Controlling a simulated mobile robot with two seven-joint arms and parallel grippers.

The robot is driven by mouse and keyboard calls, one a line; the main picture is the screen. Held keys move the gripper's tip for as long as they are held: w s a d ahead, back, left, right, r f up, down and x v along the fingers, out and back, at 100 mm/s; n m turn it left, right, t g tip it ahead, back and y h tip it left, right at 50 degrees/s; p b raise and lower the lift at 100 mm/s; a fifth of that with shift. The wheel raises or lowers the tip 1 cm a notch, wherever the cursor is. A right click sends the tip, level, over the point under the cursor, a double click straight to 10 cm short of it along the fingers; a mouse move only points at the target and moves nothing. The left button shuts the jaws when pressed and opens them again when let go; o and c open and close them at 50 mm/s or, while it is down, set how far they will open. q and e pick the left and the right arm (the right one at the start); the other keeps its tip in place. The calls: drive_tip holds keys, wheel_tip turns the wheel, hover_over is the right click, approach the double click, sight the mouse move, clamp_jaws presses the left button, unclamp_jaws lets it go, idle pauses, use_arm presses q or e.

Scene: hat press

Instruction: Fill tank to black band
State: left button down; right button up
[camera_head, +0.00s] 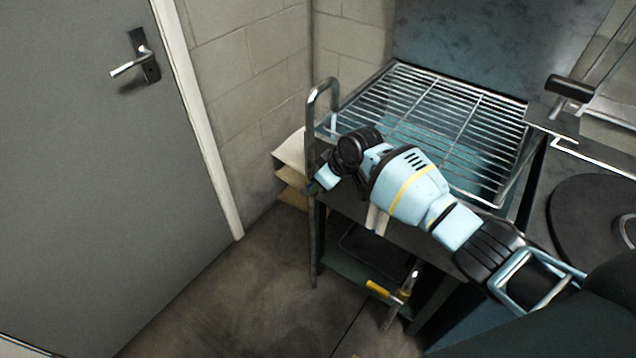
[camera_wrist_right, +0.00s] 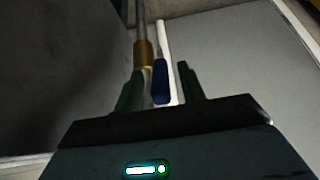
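A metal gooseneck pipe (camera_head: 313,110) rises at the left corner of a sink-like basin (camera_head: 475,165) under a wire rack, which may be the tank. I cannot make out a water level or a black band. My right arm reaches in from the right, and its gripper (camera_head: 322,178) is beside the pipe, partly hidden by the wrist. In the right wrist view, a blue lever handle (camera_wrist_right: 160,82) stands between the fingers of this gripper (camera_wrist_right: 160,88), with gaps on both sides. A brass fitting (camera_wrist_right: 144,55) on the pipe is behind it. My left gripper is out of view.
The wire rack (camera_head: 430,110) covers the basin. A yellow-handled valve (camera_head: 380,290) sits low below the bench. A round dark plate (camera_head: 595,215) is at right. Stacked boards (camera_head: 292,160) stand by the wall. A grey door (camera_head: 90,190) and clear floor lie left.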

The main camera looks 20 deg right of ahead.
drive_tip(key=p+v, duration=0.1)
drive_tip(key=v, duration=0.4)
drive_tip(key=shift+s+d+r, duration=0.1)
drive_tip(key=shift+r, duration=0.15)
drive_tip(key=shift+d, duration=0.1)
